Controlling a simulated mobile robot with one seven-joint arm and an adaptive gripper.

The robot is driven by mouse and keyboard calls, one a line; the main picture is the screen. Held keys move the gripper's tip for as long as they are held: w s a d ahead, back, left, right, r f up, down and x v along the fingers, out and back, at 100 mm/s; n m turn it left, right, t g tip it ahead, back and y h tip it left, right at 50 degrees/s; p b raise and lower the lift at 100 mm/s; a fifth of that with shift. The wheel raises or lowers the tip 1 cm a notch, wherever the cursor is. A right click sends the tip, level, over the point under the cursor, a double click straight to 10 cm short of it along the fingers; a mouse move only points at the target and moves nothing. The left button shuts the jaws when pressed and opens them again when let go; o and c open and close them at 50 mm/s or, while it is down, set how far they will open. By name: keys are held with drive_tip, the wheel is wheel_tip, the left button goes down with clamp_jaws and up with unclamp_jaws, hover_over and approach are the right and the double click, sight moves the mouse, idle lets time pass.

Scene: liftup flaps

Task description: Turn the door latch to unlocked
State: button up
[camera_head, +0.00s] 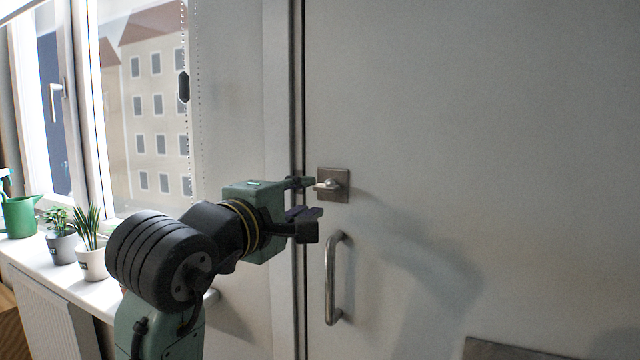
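The door latch (328,185) is a small metal turn knob on a square plate, near the left edge of the pale door (450,120). Its knob looks roughly level, pointing left. My gripper (310,212) is in front of the door's left edge, just left of and slightly below the latch. A thin green part at its upper side ends close to the knob; I cannot tell whether they touch. The dark finger parts are seen from the side and partly overlap, so their opening is unclear. Nothing is visibly held.
A vertical metal pull handle (333,278) is on the door below the latch. At left, a windowsill (100,295) holds potted plants (90,255) and a green watering can (20,215), with a radiator (50,315) below.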

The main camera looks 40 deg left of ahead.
sight(323, 189)
drive_tip(key=p+x, duration=0.1)
drive_tip(key=x, duration=0.5)
drive_tip(key=shift+w+a, duration=0.1)
drive_tip(key=shift+c, duration=0.2)
clamp_jaws()
